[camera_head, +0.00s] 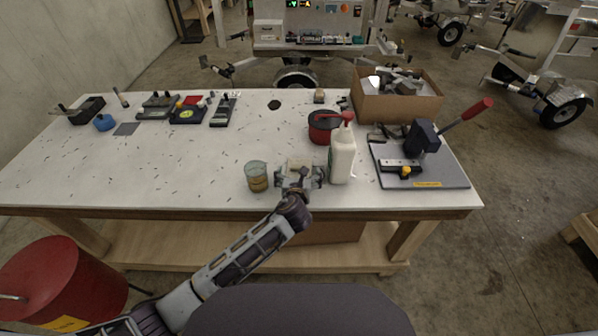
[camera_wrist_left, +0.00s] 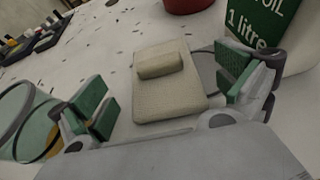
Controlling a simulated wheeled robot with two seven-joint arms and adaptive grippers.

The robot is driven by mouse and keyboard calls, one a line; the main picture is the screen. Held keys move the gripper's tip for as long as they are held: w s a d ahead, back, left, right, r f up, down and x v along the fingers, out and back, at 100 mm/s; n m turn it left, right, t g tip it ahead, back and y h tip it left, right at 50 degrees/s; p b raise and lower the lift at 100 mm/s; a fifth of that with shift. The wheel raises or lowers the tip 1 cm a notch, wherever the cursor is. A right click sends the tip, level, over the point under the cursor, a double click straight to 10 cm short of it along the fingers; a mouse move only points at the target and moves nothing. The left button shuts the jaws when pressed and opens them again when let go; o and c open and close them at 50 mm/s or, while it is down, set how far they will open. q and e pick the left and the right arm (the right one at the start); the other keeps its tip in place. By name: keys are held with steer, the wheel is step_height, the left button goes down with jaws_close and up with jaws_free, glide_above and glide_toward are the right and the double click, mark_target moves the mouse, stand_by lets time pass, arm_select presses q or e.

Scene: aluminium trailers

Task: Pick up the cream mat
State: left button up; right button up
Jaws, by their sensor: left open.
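The cream mat (camera_wrist_left: 165,98) lies flat on the white table in the left wrist view, with a small cream block or raised grip (camera_wrist_left: 158,64) across its far part. In the head view a bit of the mat (camera_head: 298,163) shows just beyond my left gripper (camera_head: 299,180), which hides much of it. My left gripper also shows in the left wrist view (camera_wrist_left: 168,98), with its green-padded fingers open to either side of the mat. Nothing is between the pads except the mat lying in front. My right gripper is not in view.
A glass jar (camera_head: 256,177) stands close to the left of the gripper and a white oil bottle (camera_head: 342,158) close to its right. A red pot (camera_head: 322,127) is behind. A lever press (camera_head: 420,140) stands at right. The table's left middle is mostly clear.

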mark_target(299, 168)
arm_select(q)
steer(key=shift+x, duration=2.3)
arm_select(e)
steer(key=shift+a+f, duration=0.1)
arm_select(q)
steer(key=shift+w+r, duration=0.1)
steer(key=shift+r, duration=0.1)
steer(key=c, duration=1)
steer(key=shift+r, duration=0.1)
step_height(299, 168, up, 9)
steer(key=shift+f+p, duration=0.1)
steer(key=shift+p, duration=0.25)
steer(key=shift+r, duration=0.55)
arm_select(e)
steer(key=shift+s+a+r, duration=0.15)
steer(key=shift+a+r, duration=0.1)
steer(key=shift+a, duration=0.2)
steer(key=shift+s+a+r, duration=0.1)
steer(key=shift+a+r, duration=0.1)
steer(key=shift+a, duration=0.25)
